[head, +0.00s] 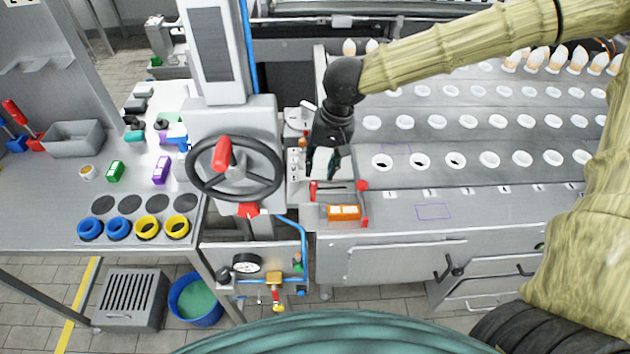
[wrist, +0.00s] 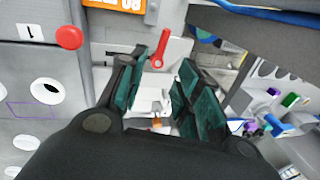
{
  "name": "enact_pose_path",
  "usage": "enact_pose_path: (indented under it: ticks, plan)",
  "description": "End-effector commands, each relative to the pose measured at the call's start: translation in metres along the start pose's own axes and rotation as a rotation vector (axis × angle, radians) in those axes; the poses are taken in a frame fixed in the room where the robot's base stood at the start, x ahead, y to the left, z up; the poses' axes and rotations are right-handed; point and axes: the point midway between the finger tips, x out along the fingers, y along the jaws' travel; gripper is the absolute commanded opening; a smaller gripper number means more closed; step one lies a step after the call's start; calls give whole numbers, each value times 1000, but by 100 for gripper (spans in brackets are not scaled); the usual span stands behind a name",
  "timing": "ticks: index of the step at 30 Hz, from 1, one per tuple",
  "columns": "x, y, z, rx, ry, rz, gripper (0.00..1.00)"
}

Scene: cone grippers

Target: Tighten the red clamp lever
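A small red lever (head: 313,190) stands at the left front of the metal fixture by the orange box. In the wrist view the red lever (wrist: 160,48) shows just beyond my fingertips, in line with the gap between them. A red round knob (head: 362,185) sits at the fixture's right; it also shows at the left of the wrist view (wrist: 69,37). My gripper (head: 323,160), with dark green finger pads, is above and behind the lever. In the wrist view my gripper (wrist: 160,75) is open with nothing between its fingers.
A black handwheel (head: 235,168) with a red handle stands at left. The steel conveyor (head: 450,155) with rows of white-rimmed holes lies at right. The left bench (head: 60,215) holds blue and yellow rings.

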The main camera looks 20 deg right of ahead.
Motion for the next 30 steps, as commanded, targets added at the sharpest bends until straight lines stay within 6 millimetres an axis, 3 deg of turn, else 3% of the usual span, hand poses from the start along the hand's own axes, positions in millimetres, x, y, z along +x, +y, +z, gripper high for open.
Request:
enact_pose_path:
  ticks: [15, 30]
  plan:
    - [62, 2, 0, 6, -1, 1, 34]
    - [76, 2, 0, 5, 1, -1, 34]
